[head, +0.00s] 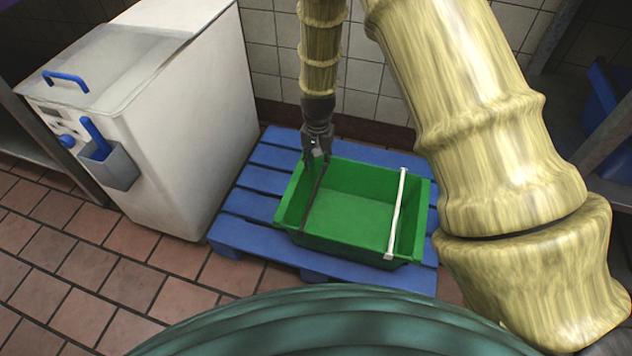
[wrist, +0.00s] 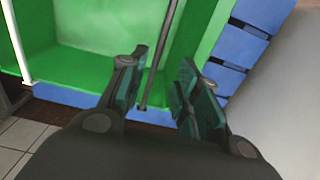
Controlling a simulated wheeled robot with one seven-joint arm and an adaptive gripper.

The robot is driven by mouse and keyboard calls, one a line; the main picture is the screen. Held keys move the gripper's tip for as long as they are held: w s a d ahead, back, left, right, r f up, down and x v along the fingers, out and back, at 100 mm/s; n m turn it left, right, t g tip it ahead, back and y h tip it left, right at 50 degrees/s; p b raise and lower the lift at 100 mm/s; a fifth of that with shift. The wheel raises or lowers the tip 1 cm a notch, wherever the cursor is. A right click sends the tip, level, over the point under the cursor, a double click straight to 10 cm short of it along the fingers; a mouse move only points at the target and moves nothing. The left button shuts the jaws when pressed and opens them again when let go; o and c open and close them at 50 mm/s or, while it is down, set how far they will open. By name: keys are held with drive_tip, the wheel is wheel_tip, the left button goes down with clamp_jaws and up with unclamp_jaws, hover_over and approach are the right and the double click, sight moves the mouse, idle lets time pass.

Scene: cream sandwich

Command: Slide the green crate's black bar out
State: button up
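The green crate (head: 340,247) sits on a blue pallet in the head view. Its black bar (head: 316,195) is thin and runs along the crate's left side, from the far end towards the near end. My gripper (head: 316,154) is at the far left corner of the crate, over the bar's far end. In the wrist view, my gripper (wrist: 158,82) is open, with the black bar (wrist: 159,60) showing between its two fingers. I see a gap between the bar and each finger there. The crate (wrist: 205,35) fills the upper left of that view.
A white bar (head: 397,215) lies across the crate's right side. The blue pallet (head: 245,232) is under the crate. A white chest (head: 185,120) with a blue handle stands close on the left. A tiled wall (head: 365,75) is behind. The tiled floor at the front left is clear.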

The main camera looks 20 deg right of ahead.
sight(318, 184)
wheel_tip(318, 184, down, 9)
drive_tip(key=shift+f+b, duration=0.2)
drive_tip(key=shift+b, duration=1.05)
clamp_jaws()
